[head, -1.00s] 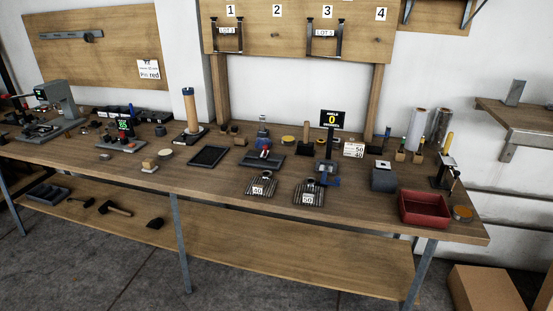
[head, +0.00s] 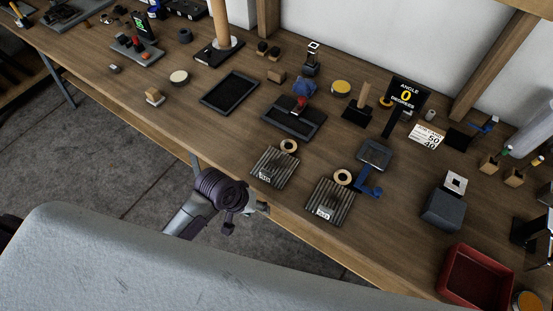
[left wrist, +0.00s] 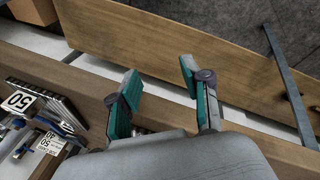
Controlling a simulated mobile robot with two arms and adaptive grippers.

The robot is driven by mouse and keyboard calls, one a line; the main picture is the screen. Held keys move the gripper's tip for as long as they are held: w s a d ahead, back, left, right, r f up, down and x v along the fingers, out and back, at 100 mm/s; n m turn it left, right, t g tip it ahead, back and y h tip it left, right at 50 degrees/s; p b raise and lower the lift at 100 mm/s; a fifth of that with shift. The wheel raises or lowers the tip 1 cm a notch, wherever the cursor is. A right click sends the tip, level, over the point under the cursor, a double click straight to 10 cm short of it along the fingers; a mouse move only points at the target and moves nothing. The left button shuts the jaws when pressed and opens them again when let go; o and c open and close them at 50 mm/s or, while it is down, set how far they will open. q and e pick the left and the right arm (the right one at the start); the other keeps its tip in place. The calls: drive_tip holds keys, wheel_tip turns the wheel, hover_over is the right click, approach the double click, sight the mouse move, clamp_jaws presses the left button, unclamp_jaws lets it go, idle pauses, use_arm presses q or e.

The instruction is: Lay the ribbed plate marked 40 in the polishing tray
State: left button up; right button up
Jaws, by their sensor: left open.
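The ribbed plate marked 40 (head: 281,162) lies flat on the bench near its front edge, left of a similar ribbed plate marked 50 (head: 336,194). A tan ring sits at the back edge of each. Behind them are a flat black tray (head: 245,82) and a dark tray holding a red-topped thing (head: 274,119); I cannot tell which is the polishing tray. My left gripper (head: 262,208) is at the bench's front edge, below the 40 plate and apart from it. In the left wrist view its jaws (left wrist: 160,77) are open and empty. My right gripper is not in view.
A grey block (head: 442,209) and a red bin (head: 476,280) are at the right. The left wrist view shows a wooden lower shelf (left wrist: 170,45).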

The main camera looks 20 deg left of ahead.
use_arm(q)
wheel_tip(320, 180, up, 10)
drive_tip(key=d+n+p, duration=0.1)
drive_tip(key=d, duration=0.1)
drive_tip(key=n+g+h, duration=0.1)
drive_tip(key=n+g, duration=0.3)
drive_tip(key=n, duration=0.7)
approach(266, 172)
drive_tip(key=p+x, duration=0.1)
drive_tip(key=x, duration=0.4)
drive_tip(key=shift+w+d, duration=0.15)
drive_tip(key=x, duration=0.1)
drive_tip(key=p+x, duration=0.1)
drive_tip(key=x, duration=0.2)
drive_tip(key=shift+s, duration=0.25)
drive_tip(key=shift+d+f, duration=0.1)
drive_tip(key=shift+f, duration=0.55)
clamp_jaws()
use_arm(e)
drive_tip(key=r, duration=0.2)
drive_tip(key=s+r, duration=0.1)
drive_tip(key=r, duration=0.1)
use_arm(q)
drive_tip(key=shift+r, duration=0.1)
